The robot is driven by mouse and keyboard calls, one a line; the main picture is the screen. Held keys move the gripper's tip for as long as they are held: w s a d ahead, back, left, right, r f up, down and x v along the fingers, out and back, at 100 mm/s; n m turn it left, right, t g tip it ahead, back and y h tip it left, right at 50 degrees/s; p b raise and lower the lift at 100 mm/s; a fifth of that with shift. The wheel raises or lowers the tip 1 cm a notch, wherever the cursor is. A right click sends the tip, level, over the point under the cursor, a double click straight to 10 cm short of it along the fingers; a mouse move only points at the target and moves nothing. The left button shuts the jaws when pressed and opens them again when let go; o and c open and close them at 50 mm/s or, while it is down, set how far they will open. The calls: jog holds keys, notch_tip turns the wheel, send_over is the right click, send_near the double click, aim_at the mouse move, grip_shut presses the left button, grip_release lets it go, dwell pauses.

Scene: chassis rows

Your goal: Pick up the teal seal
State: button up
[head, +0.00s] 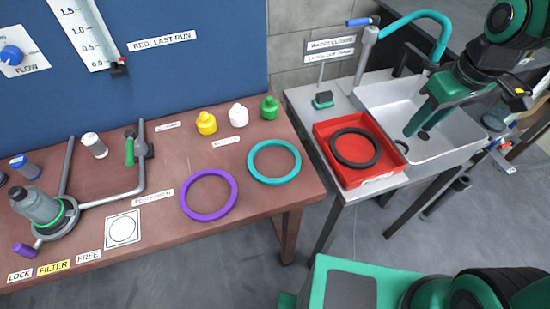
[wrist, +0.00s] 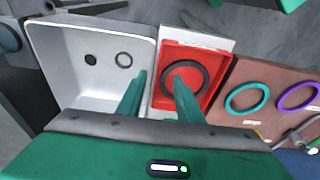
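The teal seal (head: 275,183) is a flat ring lying on the brown bench near its right front corner. It also shows at the right of the wrist view (wrist: 228,101), with nothing covering it. My gripper (head: 418,127) is above the white sink, well to the right of the seal and apart from it. In the wrist view my gripper (wrist: 160,76) has its two green fingers spread with nothing between them, over the edge between sink and red tray.
A purple ring (head: 209,218) lies left of the teal seal. A black ring (head: 355,167) lies in the red tray (head: 350,183), between seal and sink (head: 455,145). Yellow (head: 206,124), white (head: 238,116) and green (head: 270,108) bottles stand behind the seal. A gap separates bench and sink stand.

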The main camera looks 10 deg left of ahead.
jog(key=w+a+f+n+y, duration=0.2)
jog(key=a+n, duration=0.3)
jog(key=a, duration=0.9)
jog(key=n+y, duration=0.1)
jog(key=n, duration=0.2)
send_near(285, 143)
jog(key=shift+w+a+f+n+g, duration=0.25)
jog(key=shift+w+f+n+g, duration=0.15)
jog(key=shift+w, duration=0.05)
jog(key=shift+x, duration=3.25)
jog(key=shift+s+d+f, duration=0.1)
jog(key=shift+d, duration=0.05)
grip_shut()
